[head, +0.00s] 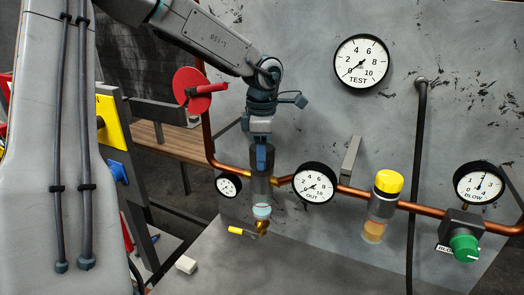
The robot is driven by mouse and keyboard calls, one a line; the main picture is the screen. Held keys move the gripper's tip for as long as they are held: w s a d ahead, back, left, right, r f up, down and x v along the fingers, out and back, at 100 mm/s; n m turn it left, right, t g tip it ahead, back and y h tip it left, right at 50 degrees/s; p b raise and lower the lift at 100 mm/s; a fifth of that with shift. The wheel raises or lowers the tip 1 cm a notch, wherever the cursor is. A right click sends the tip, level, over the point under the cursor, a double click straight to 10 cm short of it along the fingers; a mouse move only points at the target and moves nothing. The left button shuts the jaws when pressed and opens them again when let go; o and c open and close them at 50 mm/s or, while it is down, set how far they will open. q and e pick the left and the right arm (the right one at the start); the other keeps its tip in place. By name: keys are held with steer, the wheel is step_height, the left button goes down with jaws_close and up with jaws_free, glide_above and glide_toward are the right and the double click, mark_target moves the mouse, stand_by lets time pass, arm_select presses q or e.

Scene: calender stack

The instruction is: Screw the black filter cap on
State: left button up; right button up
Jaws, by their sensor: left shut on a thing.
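The black filter cap (262,186) is a dark cylinder on the copper pipe line, between a small gauge and the OUT gauge. My left gripper (262,158) reaches down from above and is shut on the cap, with its blue fingers at the cap's top. Below the cap is the filter's pale bowl (262,211), with a brass fitting (262,229) at its bottom. The cap looks upright and in line with the bowl. I cannot tell how tightly they are joined. My right gripper is not in view.
A yellow-capped filter (388,182), the OUT gauge (315,184), the BLOW gauge (480,184) and a green knob (464,248) are to the right. A red disc (193,90) is at upper left. A small yellow piece (240,231) and a white block (186,264) lie lower left.

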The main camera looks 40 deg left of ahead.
arm_select(q)
steer(key=o, duration=1.1)
steer(key=shift+r, duration=0.1)
